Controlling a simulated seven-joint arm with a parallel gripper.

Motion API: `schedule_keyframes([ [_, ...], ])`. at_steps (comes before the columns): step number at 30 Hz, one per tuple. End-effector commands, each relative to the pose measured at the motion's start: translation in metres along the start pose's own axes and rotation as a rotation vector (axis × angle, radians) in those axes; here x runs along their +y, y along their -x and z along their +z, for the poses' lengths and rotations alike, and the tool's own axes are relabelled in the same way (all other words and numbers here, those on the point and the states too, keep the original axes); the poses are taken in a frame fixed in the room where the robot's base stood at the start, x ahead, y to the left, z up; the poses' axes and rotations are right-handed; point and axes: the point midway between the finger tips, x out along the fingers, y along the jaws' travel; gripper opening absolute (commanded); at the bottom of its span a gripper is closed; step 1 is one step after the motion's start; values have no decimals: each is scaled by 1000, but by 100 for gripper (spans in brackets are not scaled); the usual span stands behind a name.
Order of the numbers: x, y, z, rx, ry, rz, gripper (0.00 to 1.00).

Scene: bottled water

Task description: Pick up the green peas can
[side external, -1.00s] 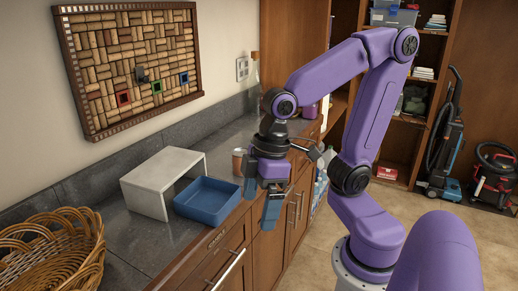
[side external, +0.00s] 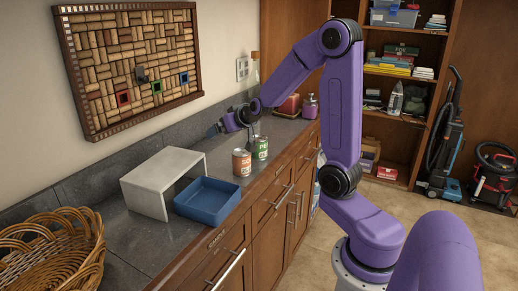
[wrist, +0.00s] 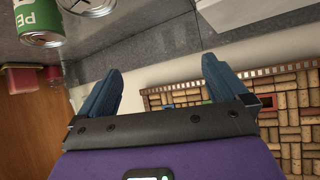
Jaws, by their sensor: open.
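The green peas can (side external: 260,148) stands upright on the dark counter, right beside an orange-labelled can (side external: 241,163). In the wrist view the green can (wrist: 38,24) shows at the top left with "PE" legible, partly cut off by the frame edge. My gripper (side external: 217,128) is open and empty, apart from the can, behind and left of both cans near the back wall in the side view. In the wrist view my gripper's (wrist: 160,67) blue fingers are spread with nothing between them.
A purple bottle (side external: 310,106) stands at the far end. A cork board (side external: 130,60) hangs on the wall.

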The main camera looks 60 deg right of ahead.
Motion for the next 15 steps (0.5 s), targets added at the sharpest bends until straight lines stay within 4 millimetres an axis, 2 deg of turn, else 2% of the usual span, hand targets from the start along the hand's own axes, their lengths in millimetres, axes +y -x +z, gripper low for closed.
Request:
schedule_keyframes([
  [1,21,-4,-4,28,-31,53,100],
  [6,74,-8,-15,110,-94,185,100],
  [15,139,-3,-21,203,-158,356,100],
])
